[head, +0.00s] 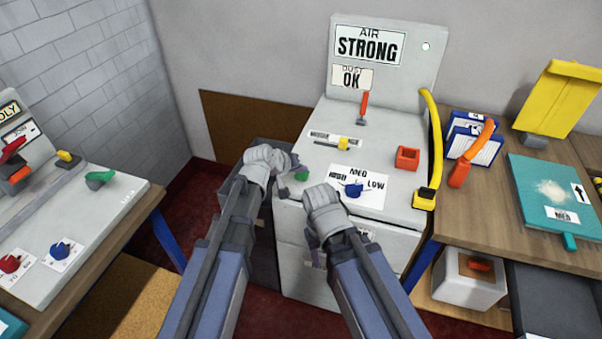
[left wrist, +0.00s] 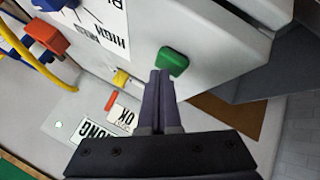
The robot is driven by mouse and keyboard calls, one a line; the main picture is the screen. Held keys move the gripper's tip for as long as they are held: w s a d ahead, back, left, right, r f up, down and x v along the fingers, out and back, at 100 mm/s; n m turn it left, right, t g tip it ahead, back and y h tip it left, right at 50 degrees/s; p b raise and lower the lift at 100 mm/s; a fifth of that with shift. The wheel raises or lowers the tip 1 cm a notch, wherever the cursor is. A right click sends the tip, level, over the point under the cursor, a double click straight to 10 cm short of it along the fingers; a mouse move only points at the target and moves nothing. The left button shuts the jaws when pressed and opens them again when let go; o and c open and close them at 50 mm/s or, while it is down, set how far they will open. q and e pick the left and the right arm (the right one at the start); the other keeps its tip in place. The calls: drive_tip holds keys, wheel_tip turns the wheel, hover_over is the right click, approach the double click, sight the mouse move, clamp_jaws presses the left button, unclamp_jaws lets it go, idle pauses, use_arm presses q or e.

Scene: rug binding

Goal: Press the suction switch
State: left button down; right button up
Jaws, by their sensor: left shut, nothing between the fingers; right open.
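A green switch (head: 302,174) sits at the left front edge of the top of the white machine (head: 385,120). It also shows in the left wrist view (left wrist: 173,61). No label naming it is legible. My left gripper (head: 292,162) is shut and empty, just left of the switch in the head view. In the left wrist view its fingertips (left wrist: 160,74) are right at the switch's edge; I cannot tell whether they touch. My right gripper (head: 317,254) is open, in front of the machine and below its top edge.
The machine top carries a blue knob (head: 354,188) on a HIGH-MED-LOW label, a yellow slider (head: 344,143), an orange lever (head: 364,106) and a red block (head: 407,158). A yellow hose (head: 434,130) runs along its right side. Workbenches stand left and right.

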sight(301, 176)
use_arm(q)
drive_tip(key=shift+f, duration=0.15)
drive_tip(key=shift+r, duration=0.2)
drive_tip(key=shift+r+p, duration=0.85)
drive_tip(key=shift+p, duration=0.1)
wheel_tip(301, 176, up, 6)
drive_tip(key=p, duration=0.6)
